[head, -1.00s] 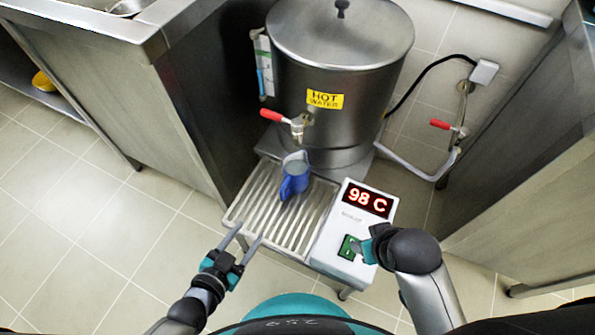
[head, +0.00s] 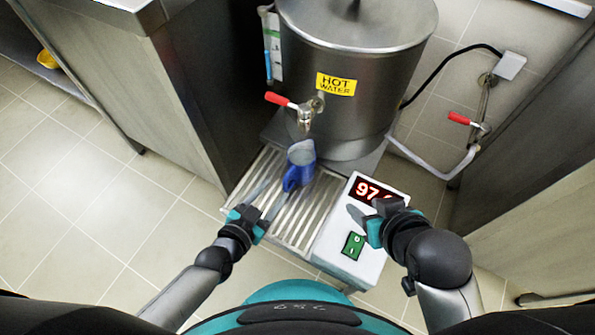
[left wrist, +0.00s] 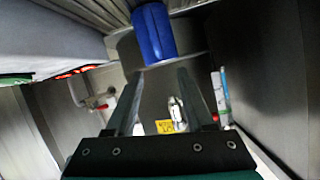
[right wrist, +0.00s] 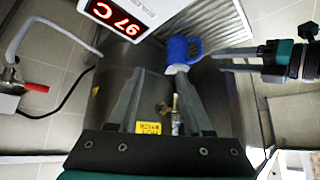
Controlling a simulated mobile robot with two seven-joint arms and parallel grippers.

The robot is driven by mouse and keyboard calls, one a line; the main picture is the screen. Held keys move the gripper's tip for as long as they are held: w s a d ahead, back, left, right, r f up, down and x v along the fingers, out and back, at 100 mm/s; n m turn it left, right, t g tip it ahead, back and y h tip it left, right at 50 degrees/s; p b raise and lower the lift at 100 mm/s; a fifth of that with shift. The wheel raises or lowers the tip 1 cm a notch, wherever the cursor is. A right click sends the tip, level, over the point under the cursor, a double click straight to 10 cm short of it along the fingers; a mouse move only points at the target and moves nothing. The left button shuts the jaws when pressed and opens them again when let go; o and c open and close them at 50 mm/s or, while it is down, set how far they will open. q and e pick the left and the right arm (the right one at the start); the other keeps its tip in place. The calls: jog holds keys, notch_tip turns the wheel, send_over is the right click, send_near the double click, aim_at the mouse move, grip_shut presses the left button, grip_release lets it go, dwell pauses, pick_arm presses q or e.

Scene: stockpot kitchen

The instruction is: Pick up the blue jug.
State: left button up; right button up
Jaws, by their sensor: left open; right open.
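The blue jug (head: 297,177) stands on the slatted drip tray (head: 284,219), below the urn's tap (head: 305,112). My left gripper (head: 278,191) is open over the tray, just left of and nearer than the jug. In the left wrist view the jug (left wrist: 154,32) shows beyond the open fingertips (left wrist: 158,72), with nothing between the fingers. My right gripper (head: 364,208) is open and empty above the control box, right of the jug. In the right wrist view the jug (right wrist: 179,52) lies past the fingertips (right wrist: 161,71), with the left gripper beside it.
The steel urn (head: 355,70) with a HOT WATER label stands behind the tray. The white control box (head: 350,268) has a green switch (head: 353,246) and a partly covered red display (head: 366,190). Steel cabinets (head: 110,80) flank the space. The floor (head: 90,220) at left is clear.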

aim_at(287, 176)
pick_arm(q)
jog(key=shift+b+x, duration=1.05)
jog(key=shift+x, duration=0.95)
jog(key=shift+w+d+f+b, duration=0.2)
jog(key=shift+w+f+b, duration=0.2)
jog(key=shift+w+d+f+b, duration=0.15)
jog(key=shift+w+b, duration=0.15)
jog(key=shift+w, duration=0.05)
jog(key=shift+w+d+f+b, duration=0.3)
jog(key=shift+w+b, duration=0.05)
jog(key=shift+w, duration=0.25)
jog(key=shift+w+d, duration=0.1)
jog(key=shift+w, duration=0.1)
pick_arm(e)
jog(key=w+a+r+t+y, duration=0.2)
jog(key=a+r+t+y, duration=0.1)
jog(key=a+t, duration=0.4)
jog(key=shift+a+t+y, duration=0.35)
jog(key=shift+t+y, duration=0.15)
jog(key=shift+y, duration=0.1)
pick_arm(q)
jog(key=shift+c, duration=0.3)
grip_shut()
pick_arm(e)
jog(key=shift+w, duration=0.1)
